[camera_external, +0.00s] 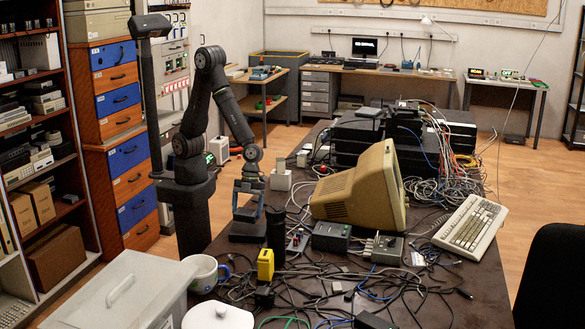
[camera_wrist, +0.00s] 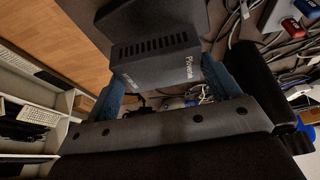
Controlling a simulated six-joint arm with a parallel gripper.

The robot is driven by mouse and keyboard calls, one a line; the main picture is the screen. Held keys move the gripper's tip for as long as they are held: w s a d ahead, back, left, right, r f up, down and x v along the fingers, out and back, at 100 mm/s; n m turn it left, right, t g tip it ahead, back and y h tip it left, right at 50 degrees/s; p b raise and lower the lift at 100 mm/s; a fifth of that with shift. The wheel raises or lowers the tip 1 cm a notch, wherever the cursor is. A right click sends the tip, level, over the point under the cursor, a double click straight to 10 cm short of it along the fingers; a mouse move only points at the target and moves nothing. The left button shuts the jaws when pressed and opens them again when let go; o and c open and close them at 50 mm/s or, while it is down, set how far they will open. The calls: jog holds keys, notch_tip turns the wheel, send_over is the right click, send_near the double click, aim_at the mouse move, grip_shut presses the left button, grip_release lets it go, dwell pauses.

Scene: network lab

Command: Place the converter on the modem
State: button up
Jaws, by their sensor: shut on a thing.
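My gripper (camera_external: 248,208) points down at the left edge of the dark table. Its blue fingers are closed on the sides of a dark grey box with vents and white lettering, which I take as the converter (camera_wrist: 155,62). A black box (camera_external: 331,236) on the table, right of the gripper, may be the modem; I cannot be sure. The far side of the converter is hidden.
A dark cylinder (camera_external: 275,235) stands close to the right of my gripper. A yellow device (camera_external: 265,264), a grey box (camera_external: 384,248), a beige monitor (camera_external: 362,190) and many loose cables crowd the table. A white mug (camera_external: 203,274) stands in front.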

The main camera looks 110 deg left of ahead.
aim_at(248, 217)
jog(key=shift+w+f, duration=0.15)
jog(key=shift+f, duration=1.95)
jog(key=shift+a+f, duration=0.1)
jog(key=shift+f, duration=0.05)
jog(key=o, duration=1.1)
jog(key=v, duration=1.2)
jog(key=x, duration=1.2)
